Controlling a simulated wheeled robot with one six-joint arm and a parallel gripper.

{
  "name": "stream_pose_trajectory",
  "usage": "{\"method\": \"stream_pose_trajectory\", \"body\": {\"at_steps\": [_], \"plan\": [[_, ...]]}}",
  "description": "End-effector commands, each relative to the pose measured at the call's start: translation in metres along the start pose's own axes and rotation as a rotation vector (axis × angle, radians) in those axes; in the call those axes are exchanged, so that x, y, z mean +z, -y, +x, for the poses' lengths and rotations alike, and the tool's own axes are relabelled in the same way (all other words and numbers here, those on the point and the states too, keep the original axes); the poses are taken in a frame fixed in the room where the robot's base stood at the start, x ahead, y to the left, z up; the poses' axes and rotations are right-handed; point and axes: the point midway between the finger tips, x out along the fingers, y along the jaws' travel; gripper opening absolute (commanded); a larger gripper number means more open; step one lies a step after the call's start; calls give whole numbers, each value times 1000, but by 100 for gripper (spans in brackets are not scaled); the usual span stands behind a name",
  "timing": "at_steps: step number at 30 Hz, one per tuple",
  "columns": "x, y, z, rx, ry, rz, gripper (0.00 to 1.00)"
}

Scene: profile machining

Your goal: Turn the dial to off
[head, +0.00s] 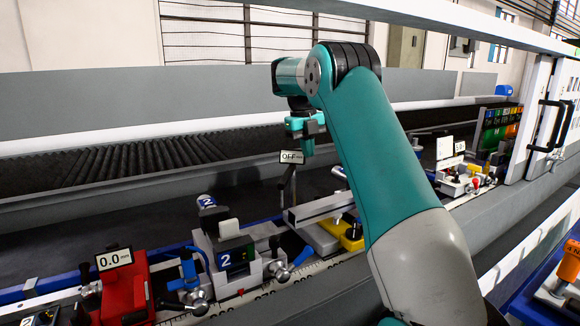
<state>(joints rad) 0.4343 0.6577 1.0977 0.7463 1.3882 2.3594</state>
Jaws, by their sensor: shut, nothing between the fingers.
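My gripper (309,148) points down at the middle of the head view, above the machine bed. Its fingers look shut and hold nothing. A small white display reading OFF (292,157) stands on a dark post just below and left of the fingertips. I cannot tell whether the gripper touches it. No dial can be clearly made out; small knobs and levers show on the stations, and my arm hides part of the bed to the right.
A red unit with a 0.0 display (113,259) stands at the lower left. A grey-white unit marked 2 (227,259) is beside it. A yellow block (350,237) lies right of centre. A ruler rail (255,301) runs along the front; rollers (125,160) lie behind.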

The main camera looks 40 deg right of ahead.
Motion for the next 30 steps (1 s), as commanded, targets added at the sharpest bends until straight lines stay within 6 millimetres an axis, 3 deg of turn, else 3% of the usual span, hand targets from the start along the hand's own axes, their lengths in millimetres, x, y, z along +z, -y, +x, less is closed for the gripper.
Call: {"method": "stream_pose_trajectory", "body": {"at_steps": [6,14,15,16,21,23,27,30], "plan": [[-11,-17,-5,-19,-11,145,0],[-10,-41,-12,1,-19,252,0],[14,-82,-8,103,24,197,0],[16,-91,-7,123,36,189,0],[17,-91,-8,130,45,189,0],[17,-90,-8,129,45,190,11],[17,-90,-7,128,44,190,44],[17,-90,-8,127,44,190,47]]}}
